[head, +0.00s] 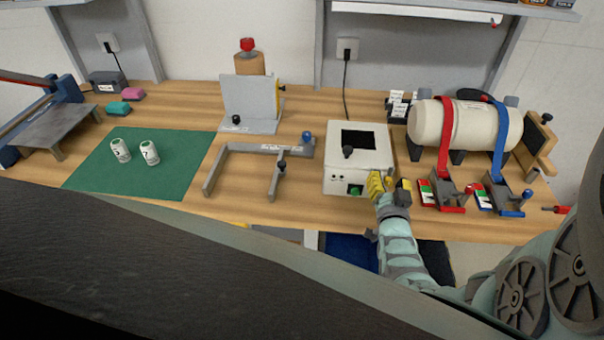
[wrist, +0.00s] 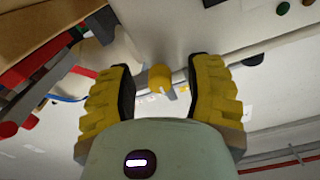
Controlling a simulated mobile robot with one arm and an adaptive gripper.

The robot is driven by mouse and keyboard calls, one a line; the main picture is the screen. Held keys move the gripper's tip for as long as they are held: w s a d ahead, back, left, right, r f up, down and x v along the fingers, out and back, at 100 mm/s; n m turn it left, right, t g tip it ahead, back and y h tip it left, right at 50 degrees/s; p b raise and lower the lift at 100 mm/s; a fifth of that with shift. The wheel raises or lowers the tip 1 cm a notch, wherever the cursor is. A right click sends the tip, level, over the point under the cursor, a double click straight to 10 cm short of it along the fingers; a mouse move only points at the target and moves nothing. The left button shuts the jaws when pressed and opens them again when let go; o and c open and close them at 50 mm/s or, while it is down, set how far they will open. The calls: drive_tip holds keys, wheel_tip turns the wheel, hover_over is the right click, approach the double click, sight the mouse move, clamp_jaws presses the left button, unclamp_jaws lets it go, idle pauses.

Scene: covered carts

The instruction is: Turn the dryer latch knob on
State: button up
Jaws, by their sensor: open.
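The dryer appears to be the white box (head: 334,165) with a dark window, right of the bench's middle. A black knob (head: 348,152) stands on its top and a green button (head: 355,190) is on its front. My gripper (head: 389,184), with yellow fingers, is at the box's front right corner. In the wrist view the gripper (wrist: 162,85) is open, with a small yellow knob (wrist: 160,76) between its fingers, against a pale panel. Neither finger clearly touches the knob. I cannot make out this knob in the head view.
Right of the box, a cream cylinder (head: 428,124) is strapped in red and blue, with red (head: 455,209) and blue (head: 513,213) levers in front. A grey frame (head: 238,148) stands to the left, beside a green mat (head: 178,181) with two white cans.

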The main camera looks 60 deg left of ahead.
drive_tip(key=shift+o, duration=0.5)
clamp_jaws()
drive_tip(key=n+b, duration=0.2)
drive_tip(key=n, duration=0.1)
drive_tip(key=shift+s+f+b, duration=0.1)
drive_tip(key=shift+b, duration=0.2)
drive_tip(key=n+b, duration=0.2)
drive_tip(key=n, duration=0.1)
drive_tip(key=shift+n+b, duration=1.5)
drive_tip(key=shift+n, duration=0.7)
drive_tip(key=shift+r, duration=0.2)
drive_tip(key=shift+c, duration=0.5)
unclamp_jaws()
